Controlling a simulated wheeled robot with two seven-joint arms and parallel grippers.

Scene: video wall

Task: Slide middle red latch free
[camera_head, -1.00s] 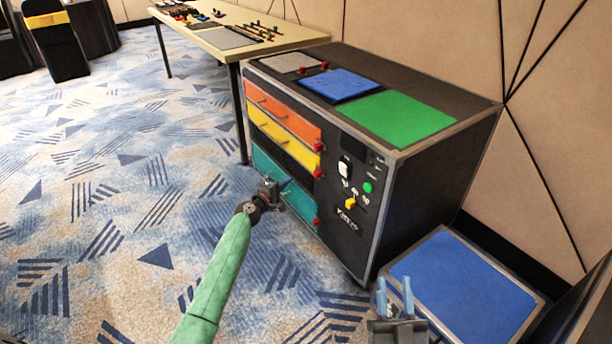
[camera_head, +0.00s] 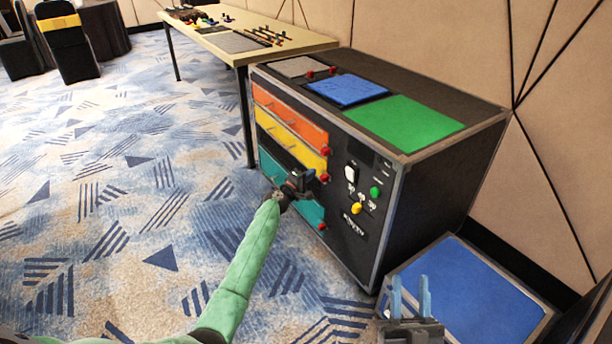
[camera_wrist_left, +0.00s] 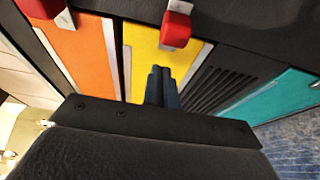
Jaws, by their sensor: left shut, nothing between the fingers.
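The middle red latch (camera_head: 324,177) sits at the right end of the yellow drawer (camera_head: 288,141) on the cabinet front. In the left wrist view the red latch (camera_wrist_left: 176,27) hangs over the yellow drawer's edge. My left gripper (camera_head: 307,178) is shut and empty, close to the latch's left side in the head view. In the left wrist view its closed fingers (camera_wrist_left: 160,82) lie over the yellow face, with a visible gap below the latch. Contact with the drawer face cannot be told. My right gripper (camera_head: 411,297) is open and empty, low on the right.
Another red latch (camera_head: 325,151) sits by the orange drawer (camera_head: 288,116), and a third (camera_head: 322,226) by the teal drawer (camera_head: 272,167). Switches and a green button (camera_head: 374,192) are right of the latches. A blue-topped box (camera_head: 465,295) stands at lower right. Open carpet lies left.

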